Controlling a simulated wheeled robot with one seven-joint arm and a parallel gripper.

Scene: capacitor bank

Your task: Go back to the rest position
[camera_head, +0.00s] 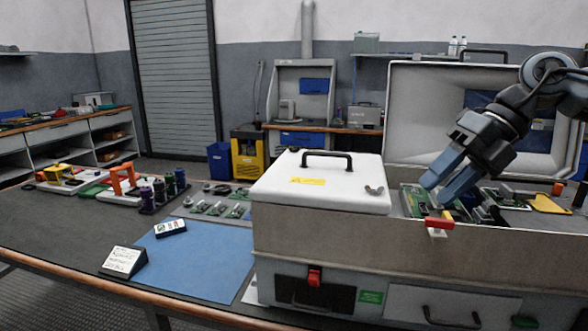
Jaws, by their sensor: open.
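My gripper (446,184) hangs at the right, angled down and to the left, over the open right half of a large grey cabinet (330,235). Its blue fingers stand close to a green circuit board (413,200) inside. The fingers overlap in this view, and I see nothing held between them. I cannot tell whether the tips touch the board. A red block (438,223) sits at the cabinet's front rim, just below the fingertips. The open lid (425,115) stands upright behind my gripper.
A closed white lid (320,180) with a black handle covers the cabinet's left half. Left of it are a blue mat (200,262), a label stand (123,262), and a rack of dark cylinders (165,190). The air above the mat is free.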

